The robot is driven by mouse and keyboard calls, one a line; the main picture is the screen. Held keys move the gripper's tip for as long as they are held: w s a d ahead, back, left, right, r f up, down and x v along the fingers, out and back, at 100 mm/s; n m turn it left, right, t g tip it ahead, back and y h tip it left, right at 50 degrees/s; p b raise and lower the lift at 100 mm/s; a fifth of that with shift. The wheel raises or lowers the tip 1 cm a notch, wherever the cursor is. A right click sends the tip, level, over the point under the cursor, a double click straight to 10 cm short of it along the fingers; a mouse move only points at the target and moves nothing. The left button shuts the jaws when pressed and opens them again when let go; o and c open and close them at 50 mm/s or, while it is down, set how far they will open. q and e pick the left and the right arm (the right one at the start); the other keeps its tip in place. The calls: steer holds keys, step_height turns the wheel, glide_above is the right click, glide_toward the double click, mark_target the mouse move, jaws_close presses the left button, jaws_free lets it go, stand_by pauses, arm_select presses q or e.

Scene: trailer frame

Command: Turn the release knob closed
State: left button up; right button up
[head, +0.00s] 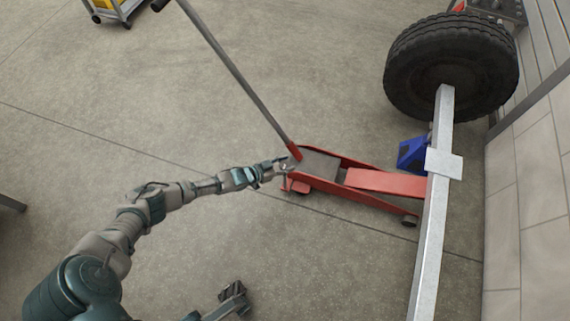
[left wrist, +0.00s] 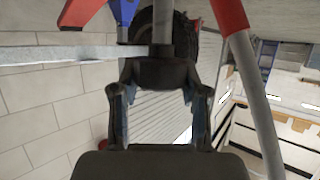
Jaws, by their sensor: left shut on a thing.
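The red floor jack (head: 385,183) stands on the floor in the head view, its long handle (head: 235,75) rising to the upper left. My left gripper (head: 284,164) reaches the jack's handle end from the left. In the left wrist view, my left gripper (left wrist: 160,92) is shut on the dark release knob (left wrist: 160,72), with a finger on each side. A grey shaft (left wrist: 162,25) runs from the knob. The knob is too small to make out in the head view. My right gripper (head: 233,297) is low in the head view, away from the jack; its jaws are unclear.
A silver beam (head: 434,225) crosses above the jack's right end. A big black tyre (head: 452,65) and a blue stand (head: 412,153) are beside it. A tiled wall (head: 530,215) closes the right side. A cart (head: 115,10) stands at top left.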

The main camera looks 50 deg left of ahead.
arm_select(q)
steer(key=shift+f+m+h, duration=0.2)
steer(key=shift+m+h, duration=0.1)
steer(key=shift+s+f+m, duration=0.1)
steer(key=shift+s+m, duration=0.05)
steer(key=shift+m, duration=0.15)
steer(key=o, duration=1.2)
steer(key=shift+a+f, duration=0.1)
steer(key=shift+f, duration=0.05)
steer(key=shift+c, duration=0.2)
steer(key=shift+r, duration=0.2)
